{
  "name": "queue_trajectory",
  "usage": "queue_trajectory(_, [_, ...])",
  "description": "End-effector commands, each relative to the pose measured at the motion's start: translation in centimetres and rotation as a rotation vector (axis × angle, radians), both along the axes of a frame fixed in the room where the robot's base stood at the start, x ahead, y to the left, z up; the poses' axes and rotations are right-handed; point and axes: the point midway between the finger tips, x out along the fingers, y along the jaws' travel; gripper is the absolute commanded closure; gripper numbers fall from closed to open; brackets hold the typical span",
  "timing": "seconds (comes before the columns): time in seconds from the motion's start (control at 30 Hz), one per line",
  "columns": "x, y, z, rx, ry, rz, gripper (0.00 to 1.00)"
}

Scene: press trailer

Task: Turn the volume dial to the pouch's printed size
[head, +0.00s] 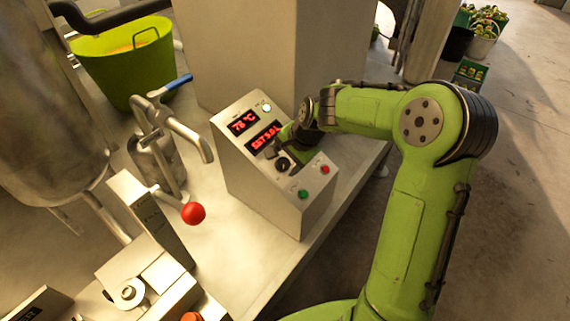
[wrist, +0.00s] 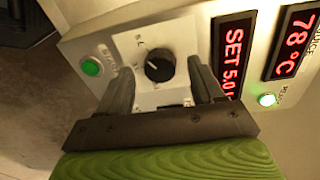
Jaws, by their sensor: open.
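The volume dial (wrist: 159,66) is a round black knob with a pale pointer mark, on a light plate with small printed marks. It also shows on the sloped control box in the head view (head: 283,164). The red display beside it (wrist: 233,58) reads "SET 5.0", with its end cut off by a finger. My gripper (wrist: 160,70) is open, with one finger on each side of the dial. I cannot tell whether either finger touches it. In the head view, my gripper is partly hidden by my arm at the box. I see no pouch or printed size.
A green button (wrist: 91,66) sits beside the dial, and a red button (head: 325,169) is on the box's lower face. A temperature display (wrist: 299,40) reads 78 °C.

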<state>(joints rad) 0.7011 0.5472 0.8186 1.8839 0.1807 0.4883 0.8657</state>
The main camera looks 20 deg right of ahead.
Motion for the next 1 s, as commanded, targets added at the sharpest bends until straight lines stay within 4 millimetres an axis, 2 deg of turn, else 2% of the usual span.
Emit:
queue_trajectory(0.1, [0.4, 0.27, -1.13, 0.0, 0.0, 0.0, 0.33])
queue_trajectory(0.37, [0.5, 0.29, -1.2, -0.001, 0.0, 0.0, 0.33])
queue_trajectory(0.73, [0.48, 0.27, -1.18, -0.001, 0.0, 0.0, 0.89])
queue_trajectory(1.0, [0.46, 0.31, -1.18, -0.011, -0.008, 0.025, 0.89])
